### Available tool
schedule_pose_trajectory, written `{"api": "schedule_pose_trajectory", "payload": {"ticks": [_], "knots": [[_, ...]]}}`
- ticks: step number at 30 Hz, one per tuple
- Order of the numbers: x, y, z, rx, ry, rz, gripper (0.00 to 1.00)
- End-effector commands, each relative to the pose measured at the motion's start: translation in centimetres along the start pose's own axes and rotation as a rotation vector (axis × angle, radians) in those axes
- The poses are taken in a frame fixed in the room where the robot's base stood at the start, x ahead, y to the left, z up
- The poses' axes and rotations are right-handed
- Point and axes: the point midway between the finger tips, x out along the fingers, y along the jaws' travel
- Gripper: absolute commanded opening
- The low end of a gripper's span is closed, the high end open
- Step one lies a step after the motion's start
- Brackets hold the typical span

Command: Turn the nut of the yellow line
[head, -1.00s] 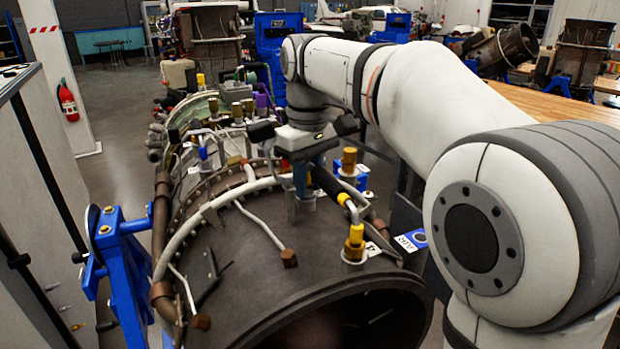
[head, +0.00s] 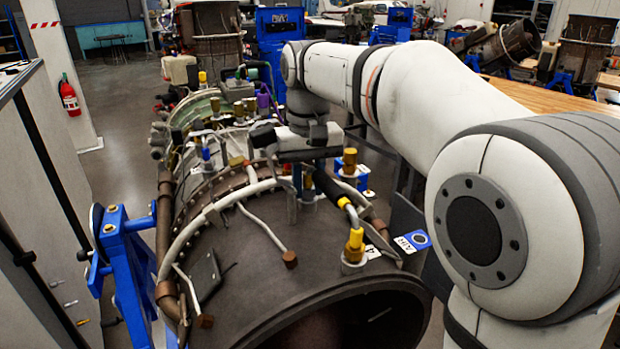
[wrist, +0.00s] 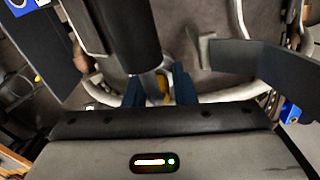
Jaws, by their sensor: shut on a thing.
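My gripper (head: 305,190) is over the top of the dark engine casing (head: 250,250), in the middle of the head view. In the wrist view its two dark blue fingers (wrist: 159,92) are closed around a small yellow nut (wrist: 161,84), mostly hidden between them. A silver tube with a thick black sleeve (wrist: 128,35) runs right by the fingers. The gripped nut is hidden there.
Brass fittings (head: 349,160) stand close right of the gripper. White pipes (head: 215,208) curve over the casing at left. A blue and white tag (head: 412,241) lies at right. A blue stand (head: 125,265) supports the left side.

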Motion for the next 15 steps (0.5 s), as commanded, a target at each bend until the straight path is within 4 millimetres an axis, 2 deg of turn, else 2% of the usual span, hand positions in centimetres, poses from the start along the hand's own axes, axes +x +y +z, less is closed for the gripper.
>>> {"api": "schedule_pose_trajectory", "payload": {"ticks": [15], "knots": [[-0.03, 0.0, -0.03, 0.064, 0.002, 0.0, 0.01]]}}
